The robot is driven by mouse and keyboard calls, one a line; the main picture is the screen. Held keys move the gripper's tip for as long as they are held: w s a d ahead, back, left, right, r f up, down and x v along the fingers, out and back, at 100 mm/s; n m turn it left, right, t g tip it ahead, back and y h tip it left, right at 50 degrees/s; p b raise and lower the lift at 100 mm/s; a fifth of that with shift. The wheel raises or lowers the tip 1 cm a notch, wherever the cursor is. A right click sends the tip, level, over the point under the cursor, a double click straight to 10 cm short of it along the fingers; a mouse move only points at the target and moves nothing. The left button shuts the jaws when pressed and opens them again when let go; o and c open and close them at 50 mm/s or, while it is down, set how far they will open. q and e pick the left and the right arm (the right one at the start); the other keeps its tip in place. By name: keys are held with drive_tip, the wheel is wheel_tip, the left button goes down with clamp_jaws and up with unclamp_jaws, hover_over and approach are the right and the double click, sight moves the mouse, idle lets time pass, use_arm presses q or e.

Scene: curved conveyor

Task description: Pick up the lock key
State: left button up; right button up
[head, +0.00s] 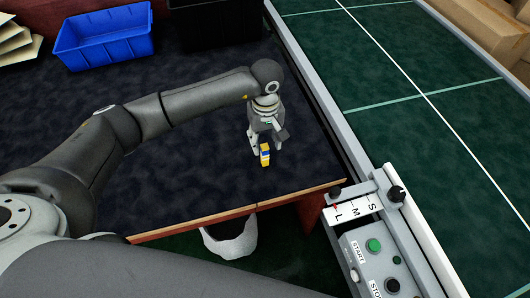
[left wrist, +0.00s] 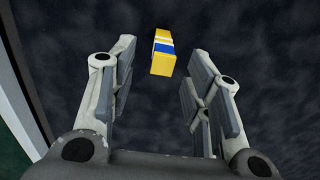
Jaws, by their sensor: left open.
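The lock key appears to be the small yellow block with blue and white bands (head: 265,154). It lies on the dark table near its front edge. In the left wrist view the yellow block (left wrist: 162,53) sits ahead, between the lines of my two fingers and beyond their tips. My left gripper (head: 267,144) is just above and behind the block. It also shows in the left wrist view (left wrist: 158,72), with its fingers apart and nothing between them. Whether a finger touches the block cannot be told. My right gripper is not in view.
A blue bin (head: 104,42) and a black bin (head: 215,25) stand at the back of the table (head: 200,185). A green conveyor (head: 440,130) with a grey rail runs along the right. A control box with buttons (head: 374,262) stands front right. A white waste bin (head: 230,240) is below the front edge.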

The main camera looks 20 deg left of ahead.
sight(265, 147)
use_arm(q)
drive_tip(key=f+p, duration=0.1)
drive_tip(key=f, duration=0.2)
drive_tip(key=shift+s+f, duration=0.15)
drive_tip(key=shift+s, duration=0.05)
drive_tip(key=shift+f+p, duration=0.3)
drive_tip(key=shift+f, duration=0.1)
drive_tip(key=shift+w+f, duration=0.1)
drive_tip(key=shift+f, duration=0.2)
drive_tip(key=shift+c, duration=0.6)
clamp_jaws()
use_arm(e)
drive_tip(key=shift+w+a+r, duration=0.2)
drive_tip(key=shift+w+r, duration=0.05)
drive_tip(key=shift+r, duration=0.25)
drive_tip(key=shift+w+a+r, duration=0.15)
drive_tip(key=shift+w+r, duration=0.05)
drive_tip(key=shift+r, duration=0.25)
